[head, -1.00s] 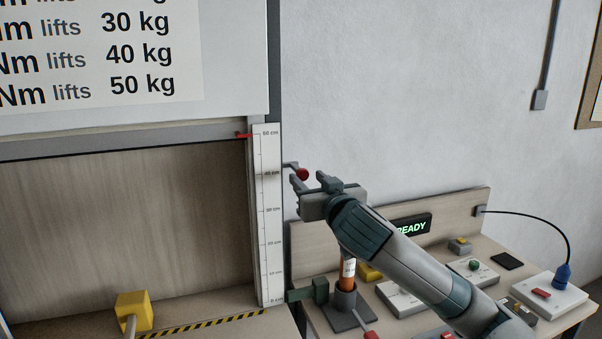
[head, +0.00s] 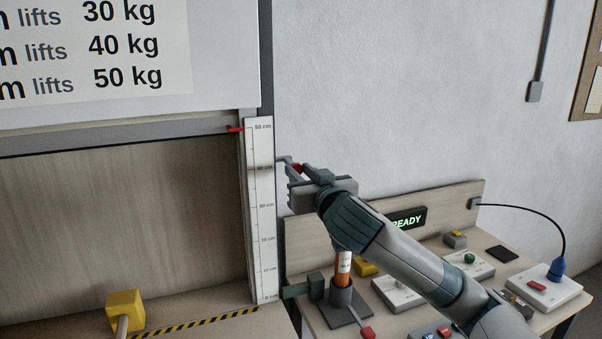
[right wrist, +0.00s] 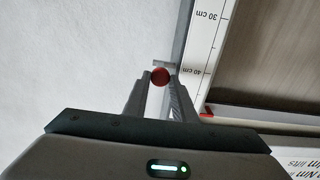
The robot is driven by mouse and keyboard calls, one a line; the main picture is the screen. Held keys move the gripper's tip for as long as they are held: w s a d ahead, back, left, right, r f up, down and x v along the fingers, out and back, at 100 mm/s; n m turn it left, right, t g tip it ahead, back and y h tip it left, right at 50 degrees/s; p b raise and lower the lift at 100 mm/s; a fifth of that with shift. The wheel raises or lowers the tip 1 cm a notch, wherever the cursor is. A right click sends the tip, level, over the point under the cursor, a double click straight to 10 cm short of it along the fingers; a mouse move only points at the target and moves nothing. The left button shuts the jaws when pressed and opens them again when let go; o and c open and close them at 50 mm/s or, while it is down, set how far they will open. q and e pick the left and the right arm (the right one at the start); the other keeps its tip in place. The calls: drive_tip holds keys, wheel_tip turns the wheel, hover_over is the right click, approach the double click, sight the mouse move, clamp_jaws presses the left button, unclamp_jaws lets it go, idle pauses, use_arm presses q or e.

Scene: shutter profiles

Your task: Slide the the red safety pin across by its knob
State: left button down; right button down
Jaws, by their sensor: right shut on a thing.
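The red knob (head: 297,168) of the safety pin sits beside the ruled post, near its 40 cm mark. The pin's grey rod (head: 284,159) runs from the knob toward the post. My right gripper (head: 296,174) is shut on the knob, with its fingers mostly hiding it in the head view. In the right wrist view the round red knob (right wrist: 160,76) lies between the two fingertips (right wrist: 161,82). My left gripper is not in view.
The ruled white post (head: 260,210) stands directly left of my gripper. Below my arm, a bench holds an orange cylinder in a dark stand (head: 342,292), several button boxes and a READY display (head: 405,219). White wall lies behind.

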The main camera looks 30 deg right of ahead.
drive_tip(key=a, duration=0.2)
drive_tip(key=w+a+p, duration=0.1)
drive_tip(key=a, duration=0.1)
idle(0.3)
drive_tip(key=c, duration=1.8)
unclamp_jaws()
drive_tip(key=shift+a, duration=0.1)
drive_tip(key=o, duration=0.3)
drive_tip(key=shift+w+a, duration=0.1)
drive_tip(key=shift+a, duration=0.05)
